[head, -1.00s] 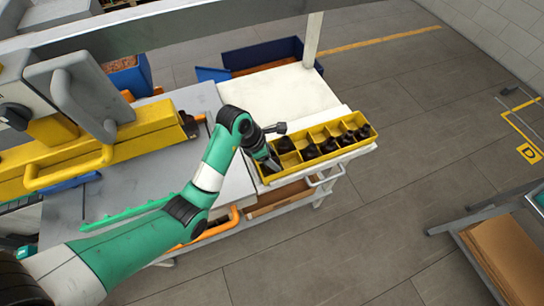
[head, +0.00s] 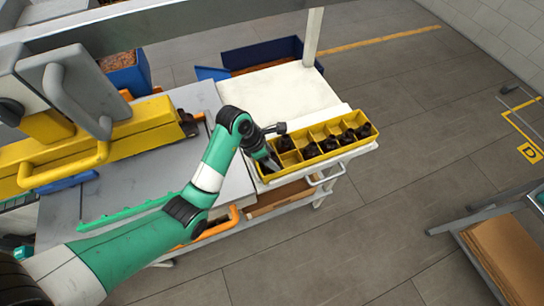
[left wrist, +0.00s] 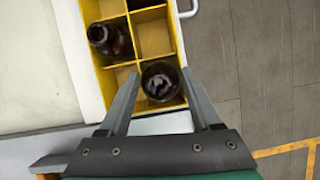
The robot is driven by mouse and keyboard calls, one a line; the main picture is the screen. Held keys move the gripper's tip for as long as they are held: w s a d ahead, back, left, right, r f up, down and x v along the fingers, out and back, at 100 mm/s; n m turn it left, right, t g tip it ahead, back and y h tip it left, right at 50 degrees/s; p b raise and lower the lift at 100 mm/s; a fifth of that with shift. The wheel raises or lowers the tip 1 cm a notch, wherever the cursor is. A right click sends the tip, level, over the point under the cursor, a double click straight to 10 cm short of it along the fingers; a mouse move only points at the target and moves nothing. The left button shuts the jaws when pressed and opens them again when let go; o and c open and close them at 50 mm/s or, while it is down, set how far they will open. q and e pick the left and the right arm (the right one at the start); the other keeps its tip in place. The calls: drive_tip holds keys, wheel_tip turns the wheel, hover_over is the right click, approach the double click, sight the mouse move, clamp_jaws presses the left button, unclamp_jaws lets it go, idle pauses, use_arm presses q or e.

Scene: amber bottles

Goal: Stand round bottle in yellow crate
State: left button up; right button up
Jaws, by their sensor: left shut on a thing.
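The yellow crate (head: 326,154) is a long divided box on the white cart top, with several dark bottles in its compartments. My left gripper (head: 268,164) reaches down into its near-left end. In the left wrist view, my left gripper (left wrist: 160,88) has a finger on each side of a dark round bottle (left wrist: 161,84) and is shut on it. This bottle is within an end compartment of the crate (left wrist: 86,75); whether it touches the bottom cannot be told. A brown bottle (left wrist: 108,38) stands in a compartment up and left of it. My right gripper is not in view.
A bare white surface (head: 285,96) lies behind the crate. A blue bin (head: 262,53) stands farther back. A machine with a yellow handle (head: 65,165) is at left. A metal handle (head: 328,178) juts from the cart's front. Grey floor is open at right.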

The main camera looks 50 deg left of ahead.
use_arm(q)
drive_tip(key=shift+f+b, duration=0.5)
drive_tip(key=shift+f, duration=0.15)
drive_tip(key=o, duration=1.5)
drive_tip(key=shift+r, duration=0.15)
drive_tip(key=p+v, duration=0.1)
drive_tip(key=v, duration=0.5)
drive_tip(key=shift+a+r+p, duration=0.1)
drive_tip(key=shift+r+p, duration=0.1)
drive_tip(key=shift+p, duration=0.15)
drive_tip(key=p+v, duration=0.5)
drive_tip(key=p, duration=0.1)
drive_tip(key=shift+s, duration=0.15)
